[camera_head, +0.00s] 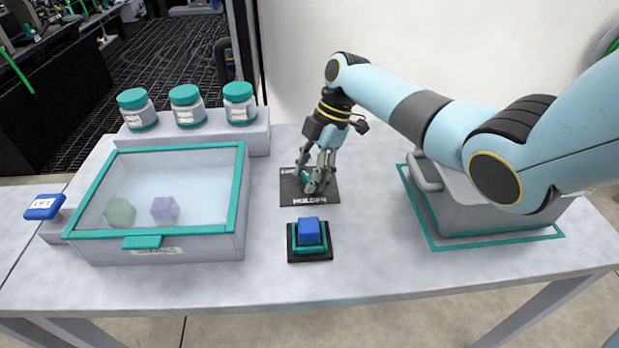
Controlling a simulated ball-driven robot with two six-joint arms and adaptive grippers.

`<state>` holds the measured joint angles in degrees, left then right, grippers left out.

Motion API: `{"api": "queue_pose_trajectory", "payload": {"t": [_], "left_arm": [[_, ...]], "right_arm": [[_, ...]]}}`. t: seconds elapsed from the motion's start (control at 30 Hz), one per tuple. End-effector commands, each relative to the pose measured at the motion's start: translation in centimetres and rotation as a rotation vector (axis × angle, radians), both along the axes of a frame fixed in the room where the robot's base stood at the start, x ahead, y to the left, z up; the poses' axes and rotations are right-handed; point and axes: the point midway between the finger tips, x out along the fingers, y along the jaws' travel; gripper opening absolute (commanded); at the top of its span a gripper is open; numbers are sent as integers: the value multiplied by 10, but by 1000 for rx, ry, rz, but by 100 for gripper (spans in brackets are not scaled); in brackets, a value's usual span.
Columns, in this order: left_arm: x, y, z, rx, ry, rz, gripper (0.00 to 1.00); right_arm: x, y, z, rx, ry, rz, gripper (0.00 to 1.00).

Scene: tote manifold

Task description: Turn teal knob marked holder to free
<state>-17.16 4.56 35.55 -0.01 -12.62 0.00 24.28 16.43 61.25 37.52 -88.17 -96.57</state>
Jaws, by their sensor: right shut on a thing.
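The teal knob (307,180) stands on a black plate (291,197) marked HOLDER, in the middle of the table. My right gripper (316,182) reaches down from above and is shut on the knob. The fingers cover much of the knob, so the way it points is hard to tell. Just in front, a blue cube (309,231) sits in a teal holder (293,243) on a black base. My left gripper is not in view.
A lidded clear box (170,248) with a teal frame holds a green and a purple block. Several teal-capped jars (187,106) stand behind it. A blue LIFT block (44,207) is at far left. A grey tote (470,205) stands on a teal-outlined area at right, partly behind my right arm.

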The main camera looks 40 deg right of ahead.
Motion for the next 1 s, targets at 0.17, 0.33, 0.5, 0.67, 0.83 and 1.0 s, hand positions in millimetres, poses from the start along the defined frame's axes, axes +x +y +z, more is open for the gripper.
{"api": "queue_pose_trajectory", "payload": {"t": [0.17,0.33,0.5,0.67,0.83,1.0], "left_arm": [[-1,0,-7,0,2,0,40],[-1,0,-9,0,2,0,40],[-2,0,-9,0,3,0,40],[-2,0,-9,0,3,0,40],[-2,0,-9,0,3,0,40],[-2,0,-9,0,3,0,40]], "right_arm": [[0,0,-1,-1,1,72,11],[0,0,-1,-1,0,107,11],[0,0,-1,-1,1,121,12],[0,0,-1,-1,1,121,12],[0,0,-1,-1,1,121,46],[0,0,0,-1,0,120,67]]}}
